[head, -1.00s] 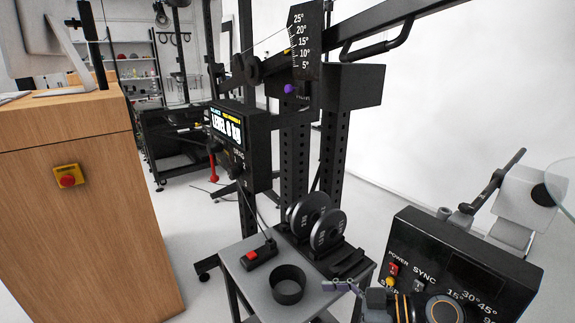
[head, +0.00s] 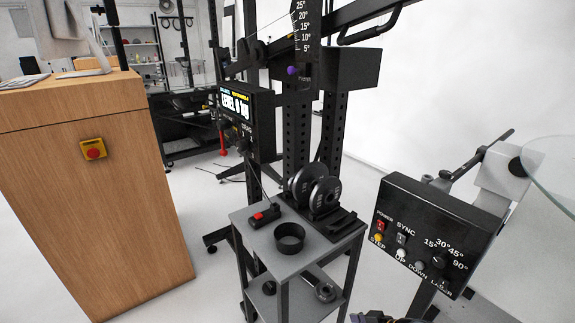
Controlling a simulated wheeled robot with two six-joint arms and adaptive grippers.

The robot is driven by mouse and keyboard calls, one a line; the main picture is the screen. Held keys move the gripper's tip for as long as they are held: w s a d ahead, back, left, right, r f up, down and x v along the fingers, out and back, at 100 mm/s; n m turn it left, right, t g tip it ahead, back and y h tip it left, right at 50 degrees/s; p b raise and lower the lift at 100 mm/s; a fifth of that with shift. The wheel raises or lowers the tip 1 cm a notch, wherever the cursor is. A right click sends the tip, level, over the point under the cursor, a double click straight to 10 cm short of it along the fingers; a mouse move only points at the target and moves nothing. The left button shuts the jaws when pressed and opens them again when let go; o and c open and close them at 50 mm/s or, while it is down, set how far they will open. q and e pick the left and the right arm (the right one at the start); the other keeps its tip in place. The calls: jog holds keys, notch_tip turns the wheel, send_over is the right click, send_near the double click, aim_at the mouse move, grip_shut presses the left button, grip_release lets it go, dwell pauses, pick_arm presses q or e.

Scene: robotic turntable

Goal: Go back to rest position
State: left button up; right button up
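A small dark part of my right gripper (head: 372,318) shows at the bottom edge of the head view, below the control box. Most of it is cut off by the frame, so I cannot tell whether it is open or shut. I see nothing held in the visible part. My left gripper is out of view. The black control box (head: 402,207), with its step, up and down buttons and an angle dial, stands at the right, above and apart from the visible gripper part.
A glass disc (head: 556,168) reaches in at right. A wooden cabinet (head: 85,215) with an emergency stop (head: 93,149) stands left. Open floor lies between cabinet and cart.

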jog(key=s+d+f+m+g+h, duration=0.25)
jog(key=s+d+f+h, duration=0.2)
jog(key=s+f, duration=0.7)
jog(key=s+d+f+m+g+h, duration=0.2)
jog(key=s+d+f+m+h, duration=0.3)
jog(key=s+f, duration=0.7)
pick_arm(q)
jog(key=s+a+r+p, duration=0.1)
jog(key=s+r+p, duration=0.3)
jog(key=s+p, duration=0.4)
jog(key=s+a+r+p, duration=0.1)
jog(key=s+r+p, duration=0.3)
jog(key=p, duration=1)
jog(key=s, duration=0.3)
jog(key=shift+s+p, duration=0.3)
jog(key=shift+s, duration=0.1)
pick_arm(e)
jog(key=s+d+r, duration=0.2)
jog(key=s, duration=0.4)
jog(key=s+d+r+n, duration=0.1)
jog(key=s+r, duration=0.2)
jog(key=s, duration=0.3)
jog(key=shift+s+d+r+y, duration=0.25)
jog(key=shift+d+y, duration=0.1)
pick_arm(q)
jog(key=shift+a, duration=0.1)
